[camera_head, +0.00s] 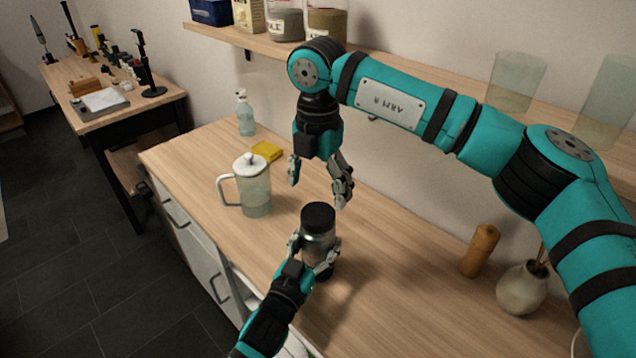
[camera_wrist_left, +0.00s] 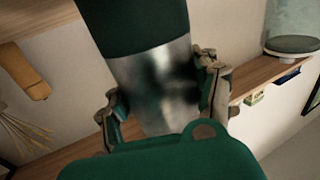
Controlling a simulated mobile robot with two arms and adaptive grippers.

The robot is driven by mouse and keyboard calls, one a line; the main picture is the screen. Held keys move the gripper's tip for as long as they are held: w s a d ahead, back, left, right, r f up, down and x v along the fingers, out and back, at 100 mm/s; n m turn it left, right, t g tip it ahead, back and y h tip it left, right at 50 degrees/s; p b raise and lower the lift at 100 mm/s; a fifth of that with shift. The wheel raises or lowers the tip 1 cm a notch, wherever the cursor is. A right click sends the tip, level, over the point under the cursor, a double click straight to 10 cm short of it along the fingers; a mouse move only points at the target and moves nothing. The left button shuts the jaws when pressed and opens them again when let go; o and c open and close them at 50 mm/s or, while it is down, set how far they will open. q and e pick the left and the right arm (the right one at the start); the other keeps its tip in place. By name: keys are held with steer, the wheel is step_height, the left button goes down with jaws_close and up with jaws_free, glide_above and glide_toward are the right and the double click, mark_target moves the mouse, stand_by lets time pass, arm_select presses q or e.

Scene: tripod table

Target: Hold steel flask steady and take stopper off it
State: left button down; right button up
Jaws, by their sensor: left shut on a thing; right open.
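The steel flask (camera_head: 317,237) stands upright over the counter, with its dark stopper (camera_head: 318,216) on top. My left gripper (camera_head: 313,258) is shut on the flask's body from the front. In the left wrist view the shiny steel body (camera_wrist_left: 158,88) sits between the two fingers of the left gripper (camera_wrist_left: 165,100), and the dark stopper (camera_wrist_left: 135,22) is at its upper end. My right gripper (camera_head: 320,185) is open and empty, pointing down, above and slightly behind the stopper, apart from it. The flask's lower part is partly hidden by the left gripper.
A glass jug (camera_head: 255,190) with a white lid stands left of the flask. Behind it are a yellow sponge (camera_head: 267,151) and a spray bottle (camera_head: 245,115). A wooden mill (camera_head: 480,251) and a vase (camera_head: 521,288) stand at right. A shelf (camera_head: 255,42) runs above. The counter between flask and mill is clear.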

mark_target(318, 212)
steer(key=m, duration=1.1)
steer(key=shift+m, duration=0.3)
steer(key=shift+f, duration=4)
steer(key=shift+c, duration=0.3)
